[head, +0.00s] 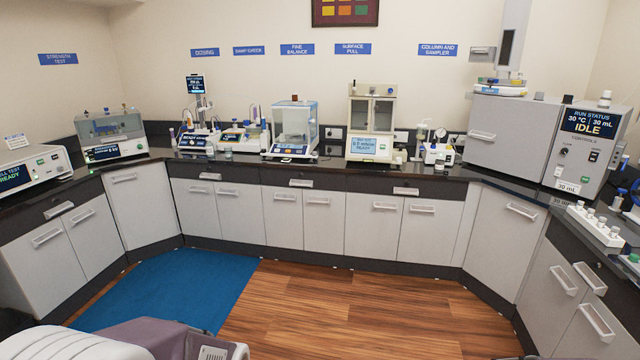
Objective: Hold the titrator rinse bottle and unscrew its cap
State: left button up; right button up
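Under the "DOSING" sign on the back counter stands a device with a raised dark screen (195,84), which looks like the titrator. Small bottles and vessels stand around it, including a slim one with a purplish top (172,136) at its left. They are too small to tell which is the titrator rinse bottle or how its cap sits. Neither of my grippers is in view.
A dark counter (235,158) runs around the room, carrying a glass-sided balance (295,128), a surface-pull device (371,122), a large grey unit (510,135) and a white rack (596,225). The wooden floor (350,310) and blue mat (170,285) are clear ahead.

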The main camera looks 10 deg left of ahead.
aim_at(209, 147)
jog(key=i+j+u, duration=0.2)
jog(key=i+u, duration=0.2)
jog(key=i, duration=0.2)
jog(key=i+u, duration=0.45)
jog(key=i, duration=0.2)
jog(key=i+l+u, duration=0.25)
jog(key=i+u, duration=0.15)
jog(key=i, duration=0.2)
jog(key=i+j+z, duration=0.15)
jog(key=i, duration=0.35)
jog(key=i+j+z, duration=0.1)
jog(key=i+j, duration=0.25)
jog(key=i, duration=0.15)
jog(key=i+j+z, duration=0.15)
jog(key=i+j, duration=0.15)
jog(key=i, duration=0.2)
